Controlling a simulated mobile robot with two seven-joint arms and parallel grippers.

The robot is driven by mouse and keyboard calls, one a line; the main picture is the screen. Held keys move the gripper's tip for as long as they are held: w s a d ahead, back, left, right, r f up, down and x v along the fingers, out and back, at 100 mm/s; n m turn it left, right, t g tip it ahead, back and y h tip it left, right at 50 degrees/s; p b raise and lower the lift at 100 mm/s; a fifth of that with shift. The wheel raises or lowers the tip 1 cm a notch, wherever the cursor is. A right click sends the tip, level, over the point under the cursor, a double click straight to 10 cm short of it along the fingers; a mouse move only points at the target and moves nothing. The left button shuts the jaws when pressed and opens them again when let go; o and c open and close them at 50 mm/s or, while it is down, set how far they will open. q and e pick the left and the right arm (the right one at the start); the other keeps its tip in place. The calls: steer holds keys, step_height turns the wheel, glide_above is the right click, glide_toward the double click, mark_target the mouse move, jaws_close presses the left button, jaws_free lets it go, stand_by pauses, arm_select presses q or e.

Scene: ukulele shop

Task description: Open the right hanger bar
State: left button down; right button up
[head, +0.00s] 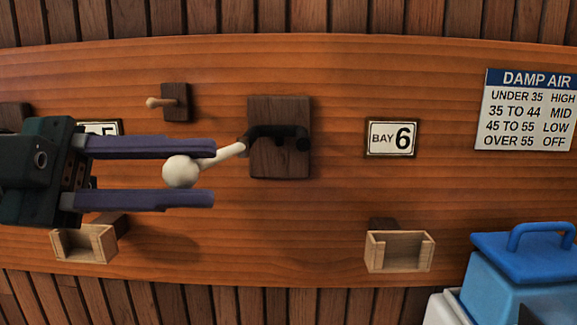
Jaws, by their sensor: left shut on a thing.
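A dark wooden hanger block (279,165) is mounted on the orange wood wall board, with a black yoke (277,131) on its face. From the yoke a pale hanger bar (229,152) sticks out to the left and slightly down, ending in a white ball knob (181,172). My left gripper (210,172) comes in from the left, with one purple finger above the knob and one below. It is shut on this knob, whose upper edge is partly hidden by the finger. My right gripper is not in view.
A small wooden peg (162,102) sits above my left gripper. A "BAY 6" plate (391,138) is to the right. Open wooden boxes sit below, at left (85,243) and right (399,251). A blue lidded container (520,270) stands at lower right, under a damp air sign (527,110).

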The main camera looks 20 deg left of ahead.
arm_select(q)
steer(key=shift+w+a, duration=0.15)
steer(key=c, duration=0.6)
jaws_free()
steer(key=shift+s+a, duration=0.25)
steer(key=shift+a, duration=0.1)
steer(key=p+v, duration=0.2)
steer(key=v, duration=0.7)
